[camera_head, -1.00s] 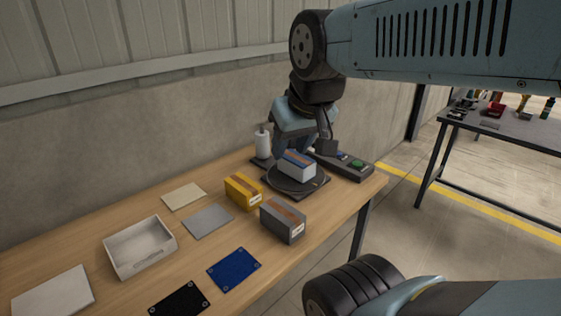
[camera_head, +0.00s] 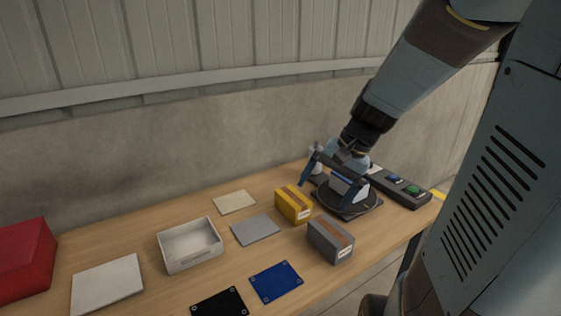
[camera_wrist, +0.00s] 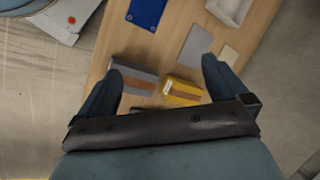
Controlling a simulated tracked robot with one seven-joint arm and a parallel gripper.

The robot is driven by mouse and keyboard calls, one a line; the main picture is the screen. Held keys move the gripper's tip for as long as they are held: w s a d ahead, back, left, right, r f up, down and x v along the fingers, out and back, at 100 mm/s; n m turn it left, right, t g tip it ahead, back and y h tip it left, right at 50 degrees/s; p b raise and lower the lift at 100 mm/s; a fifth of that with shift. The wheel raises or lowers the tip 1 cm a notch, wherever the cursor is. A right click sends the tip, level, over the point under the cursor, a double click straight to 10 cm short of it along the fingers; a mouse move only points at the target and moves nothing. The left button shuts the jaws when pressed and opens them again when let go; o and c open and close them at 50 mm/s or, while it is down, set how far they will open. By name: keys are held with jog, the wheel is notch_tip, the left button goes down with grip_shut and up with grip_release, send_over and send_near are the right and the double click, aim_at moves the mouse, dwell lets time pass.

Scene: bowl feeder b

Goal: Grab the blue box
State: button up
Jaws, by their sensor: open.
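The blue box (camera_head: 341,187) sits on a dark round turntable plate (camera_head: 362,208) at the table's right end. In the head view its pale side shows between my gripper's fingers, and its top is largely hidden by the gripper. My gripper (camera_head: 326,194) is open, with its two fingers spread on either side of the box in this view. Whether the fingers touch it, I cannot tell. In the wrist view my open gripper (camera_wrist: 164,67) shows both fingers, but I cannot make out the blue box there.
A yellow box (camera_head: 292,205) and a grey box (camera_head: 330,240) stand just left of the turntable. A button panel (camera_head: 400,187) lies to its right. A white tray (camera_head: 190,244), flat coloured plates and a red box (camera_head: 24,262) are further left. The concrete wall is behind.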

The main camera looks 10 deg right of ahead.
jog(key=w+d+f+m+t+y, duration=0.1)
jog(key=w+d+f+m+y, duration=0.25)
jog(key=w+f+m, duration=0.25)
jog(key=m+t+h, duration=0.2)
jog(key=m+t, duration=1.3)
jog(key=m, duration=0.5)
send_near(348, 184)
jog(key=d+r, duration=0.1)
jog(key=d, duration=0.3)
jog(key=x, duration=1.2)
jog(key=shift+w+a+f, duration=0.2)
jog(key=shift+w+f, duration=0.05)
jog(key=shift+f, duration=0.05)
jog(key=c, duration=1.4)
jog(key=shift+r, duration=0.1)
